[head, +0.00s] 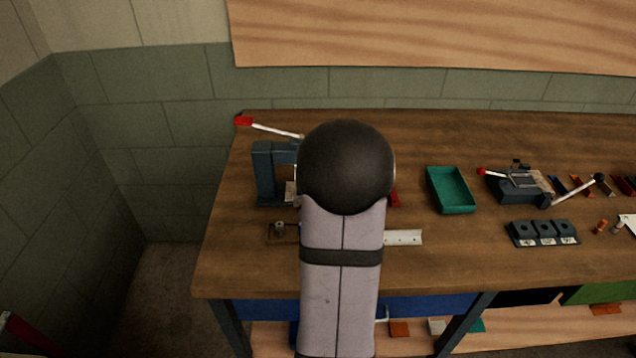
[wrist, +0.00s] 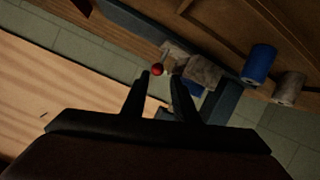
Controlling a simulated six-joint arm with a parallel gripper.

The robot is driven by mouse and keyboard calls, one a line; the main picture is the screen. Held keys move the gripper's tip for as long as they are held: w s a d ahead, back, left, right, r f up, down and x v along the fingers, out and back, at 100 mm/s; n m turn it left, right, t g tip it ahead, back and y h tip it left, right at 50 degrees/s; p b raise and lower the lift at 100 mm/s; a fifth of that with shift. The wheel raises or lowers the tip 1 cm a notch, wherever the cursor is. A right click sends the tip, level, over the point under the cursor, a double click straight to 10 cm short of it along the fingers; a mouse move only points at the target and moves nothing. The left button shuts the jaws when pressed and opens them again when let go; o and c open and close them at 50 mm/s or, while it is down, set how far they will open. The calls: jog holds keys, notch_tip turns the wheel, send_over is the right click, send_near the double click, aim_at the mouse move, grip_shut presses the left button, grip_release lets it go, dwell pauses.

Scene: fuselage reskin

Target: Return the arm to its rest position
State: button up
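My gripper is hidden in the head view. In the wrist view my gripper (wrist: 160,77) shows two dark fingers with a clear gap between them and nothing held. A small red ball (wrist: 157,70) appears near the fingertips; I cannot tell how far beyond them it is.
The wooden workbench (head: 420,280) carries a blue-grey lever press (head: 266,170) left of my arm. Right of it are a green tray (head: 450,190), a clamp fixture (head: 520,187) and a dark block (head: 543,233). A blue spool (wrist: 260,64) and a pale spool (wrist: 289,88) show in the wrist view.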

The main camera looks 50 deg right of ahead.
jog(key=w+a+r+y+p, duration=0.2)
jog(key=w+a+r+p, duration=0.2)
jog(key=a, duration=0.2)
jog(key=a+f+g+y, duration=0.1)
jog(key=a, duration=0.3)
jog(key=a+f+y, duration=0.1)
jog(key=a, duration=0.2)
jog(key=a+f+n+g+y, duration=0.1)
jog(key=a+f+y, duration=0.1)
jog(key=a, duration=0.2)
jog(key=shift+s+a+g, duration=0.3)
jog(key=shift+s, duration=0.1)
jog(key=s+a+g, duration=0.1)
jog(key=a, duration=0.2)
jog(key=s+a+f+n+g+y, duration=0.1)
jog(key=s+a, duration=0.1)
jog(key=a, duration=0.2)
jog(key=s+a+n+g+y, duration=0.1)
jog(key=s+a, duration=0.1)
jog(key=a, duration=0.1)
jog(key=shift+s+a+f+p, duration=0.2)
jog(key=shift+f+p, duration=0.2)
jog(key=s+a+n+g+y, duration=0.15)
jog(key=s+a+g, duration=0.25)
jog(key=s+a, duration=0.45)
notch_tip(320, 180, down, 7)
jog(key=s+d+b, duration=0.1)
jog(key=b, duration=0.6)
jog(key=shift+f+b, duration=0.2)
jog(key=shift+b, duration=0.15)
